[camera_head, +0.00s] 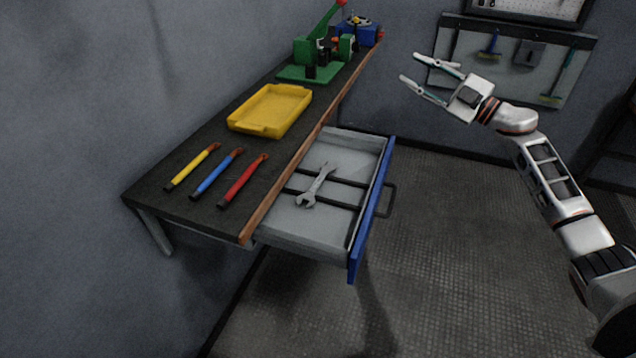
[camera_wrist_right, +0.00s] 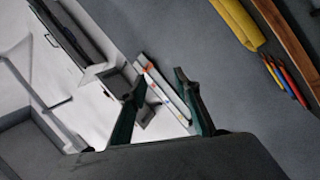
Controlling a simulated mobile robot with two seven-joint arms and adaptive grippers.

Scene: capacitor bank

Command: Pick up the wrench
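The wrench (camera_head: 317,184) is grey metal with open jaws. It lies in the open drawer (camera_head: 322,240) under the workbench, its jaw end toward the lower left, across dark divider strips. My right gripper (camera_head: 410,67) is open and empty, raised well above and to the right of the drawer, fingers pointing left. Its two dark fingers also show apart in the right wrist view (camera_wrist_right: 158,80), with nothing between them. I cannot make out the wrench in that view. My left gripper is not in view.
On the workbench (camera_head: 183,139) lie yellow, blue and red handled tools (camera_head: 216,174). A yellow tray (camera_head: 270,109) and a green press (camera_head: 318,57) stand farther back. The drawer has a blue front with a handle (camera_head: 388,201). The floor to its right is clear.

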